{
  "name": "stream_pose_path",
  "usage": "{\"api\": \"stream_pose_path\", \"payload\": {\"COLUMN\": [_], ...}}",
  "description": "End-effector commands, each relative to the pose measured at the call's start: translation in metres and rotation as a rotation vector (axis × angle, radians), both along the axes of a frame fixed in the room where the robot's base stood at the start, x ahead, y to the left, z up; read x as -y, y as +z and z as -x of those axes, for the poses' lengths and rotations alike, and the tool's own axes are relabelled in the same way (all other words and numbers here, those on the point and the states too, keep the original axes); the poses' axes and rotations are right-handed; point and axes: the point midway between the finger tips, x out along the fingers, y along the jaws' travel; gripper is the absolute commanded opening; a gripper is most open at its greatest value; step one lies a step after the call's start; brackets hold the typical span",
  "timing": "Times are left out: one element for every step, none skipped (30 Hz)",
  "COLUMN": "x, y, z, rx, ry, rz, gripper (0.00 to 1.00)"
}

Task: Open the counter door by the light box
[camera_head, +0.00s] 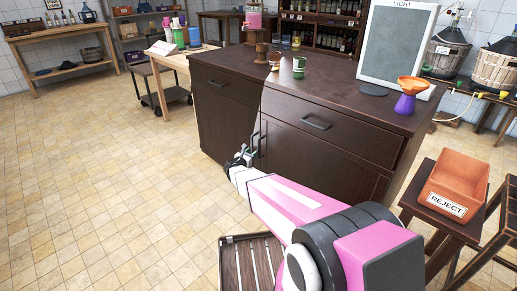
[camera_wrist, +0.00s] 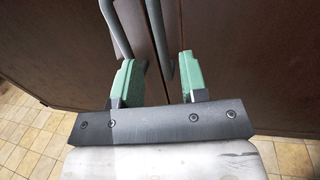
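The dark brown counter (camera_head: 225,120) has a lower right door (camera_head: 320,160) on the side of the light box (camera_head: 395,45). The door looks shut. Two upright bar handles stand close together at the door seam: the left handle (camera_wrist: 114,28) and the right handle (camera_wrist: 158,35). My gripper (camera_head: 243,156) is at these handles. In the wrist view its green fingers (camera_wrist: 156,78) are apart, and the right handle runs down between them. The left handle passes behind the left finger. I cannot tell whether either finger touches a handle.
Drawers with bar handles (camera_head: 317,123) sit above the doors. A stool with an orange reject bin (camera_head: 456,187) stands at the right, near the counter's end. A slatted wooden crate (camera_head: 245,265) lies low beside my arm. The tiled floor (camera_head: 110,180) at left is clear.

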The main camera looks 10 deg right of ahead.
Motion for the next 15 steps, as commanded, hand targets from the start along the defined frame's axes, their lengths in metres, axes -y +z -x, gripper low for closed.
{"api": "stream_pose_path", "payload": {"x": [0.008, 0.011, 0.016, 0.019, 0.023, 0.027, 0.030, 0.033, 0.036, 0.038, 0.040, 0.042, 0.044, 0.045, 0.046], "y": [-0.001, -0.001, -0.001, -0.001, 0.000, 0.000, 0.000, 0.000, -0.001, -0.001, -0.001, -0.001, -0.001, 0.000, 0.000], "z": [-0.010, -0.014, -0.019, -0.023, -0.026, -0.031, -0.034, -0.037, -0.040, -0.042, -0.044, -0.046, -0.047, -0.048, -0.049], "rx": [0.001, 0.001, 0.001, 0.001, 0.001, 0.002, 0.002, 0.002, 0.001, 0.001, 0.001, 0.001, 0.001, 0.001, 0.001], "ry": [-0.003, -0.003, -0.002, -0.002, -0.002, -0.003, -0.003, -0.002, -0.002, -0.002, -0.002, -0.002, -0.002, -0.002, -0.002], "rz": [0.000, 0.000, 0.000, 0.000, 0.000, -0.001, -0.001, -0.001, -0.001, -0.001, -0.001, -0.001, -0.001, -0.001, -0.001], "gripper": [0.40, 0.40, 0.40, 0.40, 0.40, 0.40, 0.40, 0.40, 0.40, 0.40, 0.40, 0.40, 0.40, 0.40, 0.40]}}
